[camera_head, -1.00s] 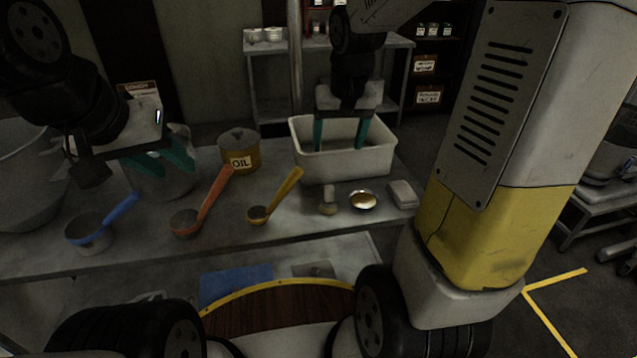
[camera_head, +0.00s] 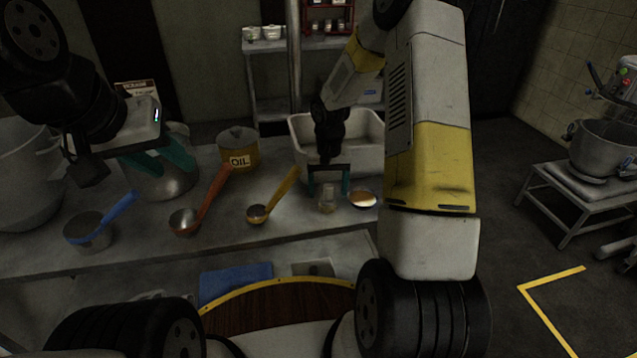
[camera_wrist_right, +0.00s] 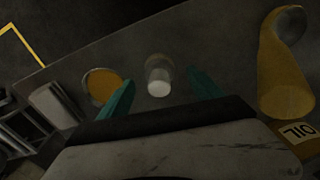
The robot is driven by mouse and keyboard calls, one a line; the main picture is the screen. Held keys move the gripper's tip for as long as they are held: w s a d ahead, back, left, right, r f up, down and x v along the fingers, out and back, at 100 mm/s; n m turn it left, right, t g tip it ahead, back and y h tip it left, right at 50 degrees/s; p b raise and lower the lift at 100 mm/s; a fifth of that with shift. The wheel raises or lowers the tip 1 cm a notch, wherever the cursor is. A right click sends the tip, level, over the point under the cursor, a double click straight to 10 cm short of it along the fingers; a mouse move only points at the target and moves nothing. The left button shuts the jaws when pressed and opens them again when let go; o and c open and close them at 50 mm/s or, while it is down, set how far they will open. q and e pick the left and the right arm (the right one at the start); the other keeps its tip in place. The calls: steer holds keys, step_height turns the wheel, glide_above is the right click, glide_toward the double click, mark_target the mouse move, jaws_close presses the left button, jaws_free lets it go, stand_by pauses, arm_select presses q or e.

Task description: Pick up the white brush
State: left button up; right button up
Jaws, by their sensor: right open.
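The white brush (camera_head: 327,205) stands on the table at its front edge, left of a small bowl. In the right wrist view the brush (camera_wrist_right: 158,76) shows its pale round end, between and just beyond the two teal fingertips. My right gripper (camera_head: 328,190) is open and empty, pointing down over the brush and partly hiding it; I see no contact. My left gripper (camera_head: 168,164) has its teal fingers apart beside the grey pot at the table's left.
The small amber bowl (camera_head: 362,200) stands close right of the brush. A yellow ladle (camera_head: 283,188), orange ladle (camera_head: 212,192) and blue ladle (camera_head: 115,212) lie to the left. A white tub (camera_head: 371,128) and OIL pot (camera_head: 239,150) stand behind.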

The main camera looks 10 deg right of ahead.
mark_target(328, 198)
step_height(328, 198, down, 4)
steer(key=shift+r, duration=0.15)
steer(key=c, duration=1.6)
steer(key=shift+r, duration=0.55)
step_height(328, 198, up, 2)
steer(key=shift+r, duration=0.1)
steer(key=shift+s+a+r, duration=0.2)
steer(key=shift+s+r, duration=0.05)
steer(key=shift+s, duration=0.4)
steer(key=s+a, duration=0.1)
steer(key=s, duration=0.3)
steer(key=s+a+r, duration=0.1)
steer(key=s, duration=0.4)
steer(key=s+a, duration=0.2)
steer(key=s, duration=0.3)
steer(key=shift+r, duration=0.15)
